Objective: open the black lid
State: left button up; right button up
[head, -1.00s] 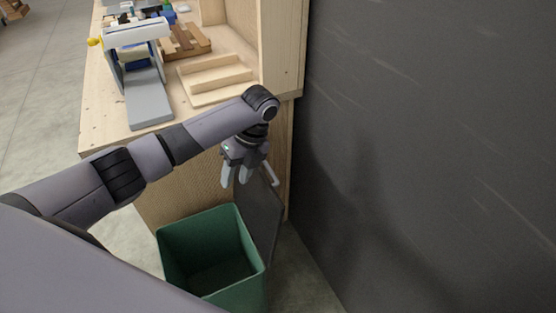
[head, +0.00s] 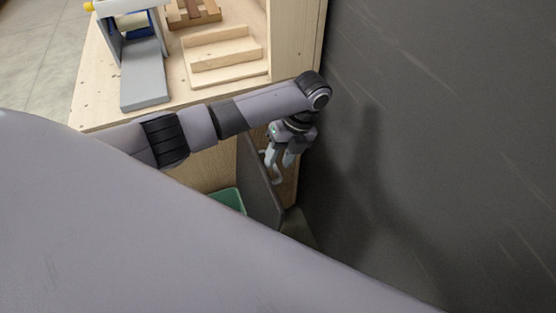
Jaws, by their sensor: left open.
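The black lid (head: 256,188) stands upright, tilted on edge, beside the green bin (head: 231,198). A pale handle (head: 275,176) is on the lid's right-hand face. My left gripper (head: 279,163) points down with its fingers open at the lid's upper part, close to the handle. One finger overlaps the handle in the picture; I cannot tell whether they touch. Only a strip of the bin's rim and inside shows, because my own body hides the rest. The lid's lower part is also partly hidden. My right gripper is not in view.
A dark wall (head: 440,120) rises close to the right of my left gripper. The wooden workbench (head: 190,112) is behind my arm, with a grey ramp-like device (head: 145,75) and a wooden tray (head: 225,58) on it. The gap between lid and wall is narrow.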

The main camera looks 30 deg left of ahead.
pick_arm(q)
jog(key=shift+x, duration=1.2)
jog(key=shift+c, duration=0.3)
jog(key=shift+w, duration=0.1)
grip_shut()
